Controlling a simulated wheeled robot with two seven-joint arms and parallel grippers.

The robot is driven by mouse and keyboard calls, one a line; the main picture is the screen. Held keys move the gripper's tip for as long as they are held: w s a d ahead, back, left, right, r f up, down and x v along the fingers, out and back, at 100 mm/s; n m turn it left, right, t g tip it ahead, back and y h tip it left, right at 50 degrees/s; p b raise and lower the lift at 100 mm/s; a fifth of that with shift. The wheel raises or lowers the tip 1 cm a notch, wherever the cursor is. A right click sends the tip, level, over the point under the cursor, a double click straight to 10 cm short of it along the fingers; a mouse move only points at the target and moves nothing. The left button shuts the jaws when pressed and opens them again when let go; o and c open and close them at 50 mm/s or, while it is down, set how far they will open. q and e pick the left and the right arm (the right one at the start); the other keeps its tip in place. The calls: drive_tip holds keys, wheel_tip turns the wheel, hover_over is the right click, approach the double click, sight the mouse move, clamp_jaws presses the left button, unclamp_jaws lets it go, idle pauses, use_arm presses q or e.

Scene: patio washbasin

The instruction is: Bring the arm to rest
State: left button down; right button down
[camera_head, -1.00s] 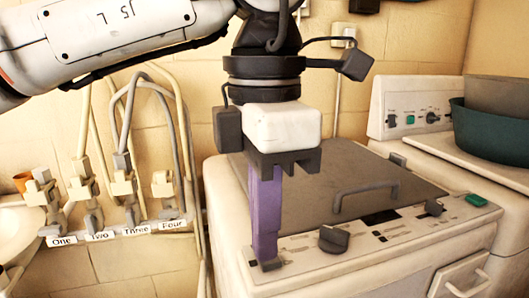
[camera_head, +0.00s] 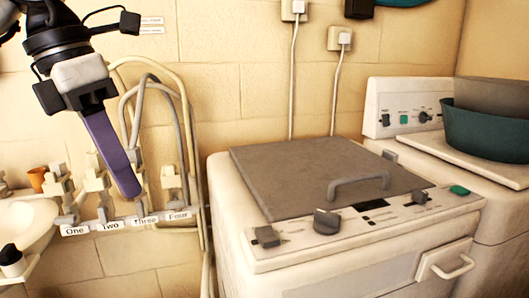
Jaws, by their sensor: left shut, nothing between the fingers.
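My left gripper (camera_head: 131,195) is at the upper left, its purple fingers pointing down and slightly to the right. The fingers are together with nothing between them. From this view it overlaps the row of taps on the wall; I cannot tell how far in front of them it is. My right gripper is not in view.
Taps labelled One to Four (camera_head: 125,223) line the wall, with hoses (camera_head: 185,110) rising from them. A basin (camera_head: 25,225) is at the left. A washing machine (camera_head: 330,175) with a grey lid stands centre right. A green tub (camera_head: 485,130) sits on another machine.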

use_arm(q)
drive_tip(key=a+n+t+h, duration=0.1)
drive_tip(key=a+n, duration=0.2)
drive_tip(key=a, duration=0.7)
drive_tip(key=w+d+f+n+g+h, duration=0.25)
drive_tip(key=d+f+h, duration=0.85)
drive_tip(key=d, duration=0.6)
drive_tip(key=w+a+f+n+t, duration=0.2)
drive_tip(key=f+n+t, duration=0.4)
drive_tip(key=f+n, duration=0.1)
drive_tip(key=w+a+f+n+t, duration=0.1)
drive_tip(key=w+f+n+t, duration=0.1)
drive_tip(key=f+n+t, duration=0.35)
drive_tip(key=s+a+f+n+t+y, duration=0.1)
drive_tip(key=s+a+f+n+y, duration=0.1)
drive_tip(key=a+f+n+y, duration=0.5)
drive_tip(key=s+a+f+n+t+y, duration=0.1)
drive_tip(key=s+a+f+n, duration=0.25)
drive_tip(key=f, duration=0.75)
drive_tip(key=s+a+f+n+g+y, duration=0.55)
drive_tip(key=s+a+f, duration=0.55)
drive_tip(key=s+f, duration=0.4)
drive_tip(key=s+d+n+t+h, duration=0.1)
drive_tip(key=d+n, duration=0.7)
drive_tip(key=d, duration=1.2)
drive_tip(key=shift+s+d+n, duration=0.3)
drive_tip(key=shift+s+n, duration=0.1)
drive_tip(key=shift+s, duration=0.25)
